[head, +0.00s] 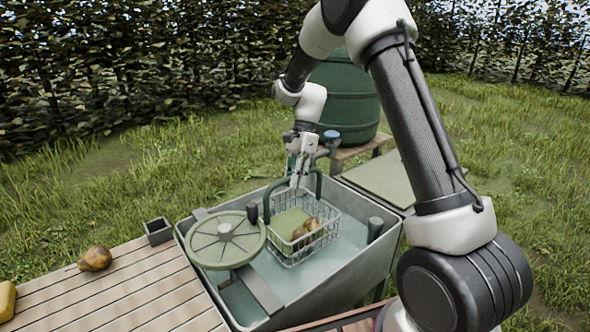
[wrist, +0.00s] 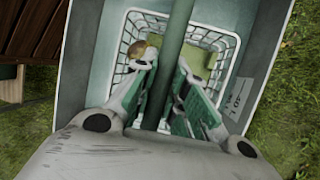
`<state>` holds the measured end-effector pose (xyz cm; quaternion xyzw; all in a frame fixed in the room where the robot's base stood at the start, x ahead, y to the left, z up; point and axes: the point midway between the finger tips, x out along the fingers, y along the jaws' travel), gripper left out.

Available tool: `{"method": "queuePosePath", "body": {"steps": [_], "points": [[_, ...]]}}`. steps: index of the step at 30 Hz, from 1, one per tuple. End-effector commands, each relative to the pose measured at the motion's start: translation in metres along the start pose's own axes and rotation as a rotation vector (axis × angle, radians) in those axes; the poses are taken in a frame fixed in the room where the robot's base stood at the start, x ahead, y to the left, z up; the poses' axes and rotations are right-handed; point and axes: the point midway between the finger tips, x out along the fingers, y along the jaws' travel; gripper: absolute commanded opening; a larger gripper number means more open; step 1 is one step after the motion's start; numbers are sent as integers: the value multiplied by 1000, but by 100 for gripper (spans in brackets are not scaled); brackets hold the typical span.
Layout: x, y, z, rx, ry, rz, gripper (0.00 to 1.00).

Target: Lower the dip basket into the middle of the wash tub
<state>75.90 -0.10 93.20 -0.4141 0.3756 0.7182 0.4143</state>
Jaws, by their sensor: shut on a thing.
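The dip basket (head: 318,240) is a white wire basket with a dark green arched handle (head: 268,195). It holds a few brownish pears (head: 306,230) and a flat yellow-green piece (head: 287,222). My gripper (head: 295,184) is shut on the handle from above. In the wrist view the fingers (wrist: 168,75) close around the green bar (wrist: 175,40), with the basket (wrist: 120,60) below. The grey wash tub (head: 350,282) surrounds the basket in the head view, with pale water inside. The basket appears level, within the tub's outline; its exact depth cannot be told.
A round green spoked wheel (head: 225,240) sits over the tub's left side, with a grey bar beside it. A slatted wooden table (head: 130,290) holds a pear (head: 95,258) and a small dark box (head: 158,231). A green barrel (head: 345,100) stands behind.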

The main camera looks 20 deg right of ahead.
Motion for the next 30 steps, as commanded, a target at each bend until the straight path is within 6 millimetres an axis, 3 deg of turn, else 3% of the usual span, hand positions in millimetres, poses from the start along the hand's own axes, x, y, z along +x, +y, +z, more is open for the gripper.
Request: {"method": "queuePosePath", "body": {"steps": [30], "points": [[107, -23, -44, 1, -1, 2, 0]]}}
